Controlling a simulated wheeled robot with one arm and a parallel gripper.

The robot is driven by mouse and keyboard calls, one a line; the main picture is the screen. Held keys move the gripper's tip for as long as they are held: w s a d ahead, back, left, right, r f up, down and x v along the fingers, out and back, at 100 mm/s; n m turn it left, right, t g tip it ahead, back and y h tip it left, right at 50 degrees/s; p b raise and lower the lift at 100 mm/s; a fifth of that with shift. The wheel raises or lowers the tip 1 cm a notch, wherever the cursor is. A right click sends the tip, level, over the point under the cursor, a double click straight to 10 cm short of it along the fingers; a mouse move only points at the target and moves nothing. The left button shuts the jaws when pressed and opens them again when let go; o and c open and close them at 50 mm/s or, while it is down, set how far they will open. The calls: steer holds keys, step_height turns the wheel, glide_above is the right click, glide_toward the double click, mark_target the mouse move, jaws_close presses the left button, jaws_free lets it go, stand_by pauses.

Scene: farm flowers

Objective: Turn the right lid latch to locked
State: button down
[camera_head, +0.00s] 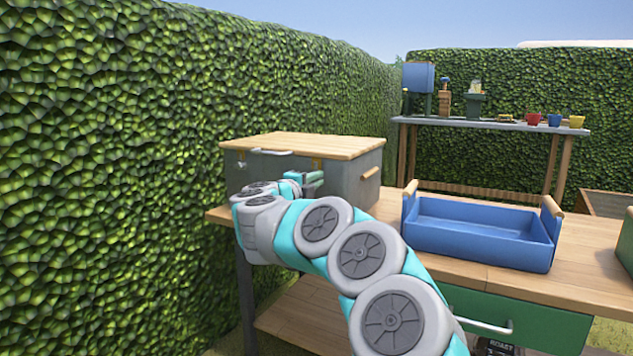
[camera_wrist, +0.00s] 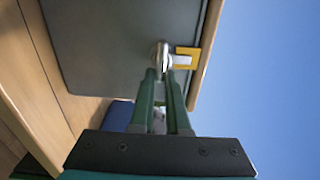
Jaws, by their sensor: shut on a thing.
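A grey box (camera_head: 352,186) with a light wooden lid (camera_head: 300,144) stands on the wooden table. In the wrist view the right lid latch has a round silver pivot (camera_wrist: 159,54), a pale tab and a yellow plate (camera_wrist: 193,51) at the lid edge. My gripper (camera_wrist: 164,77) has its green fingers closed around the latch at the pivot. In the head view my gripper (camera_head: 312,180) is at the right part of the box front and covers most of that latch. Its exact turn angle is hard to tell.
A metal lid handle (camera_head: 271,152) is on the front of the lid. A blue tray (camera_head: 480,243) with wooden handles stands right of the box. A tall hedge (camera_head: 120,180) is close on the left. A back shelf (camera_head: 490,124) holds pots and tools.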

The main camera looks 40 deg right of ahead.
steer(key=shift+w+a+f, duration=0.1)
steer(key=shift+w+a, duration=0.05)
steer(key=c, duration=0.9)
jaws_free()
steer(key=v, duration=0.7)
steer(key=shift+a+p, duration=0.35)
steer(key=shift+o, duration=0.3)
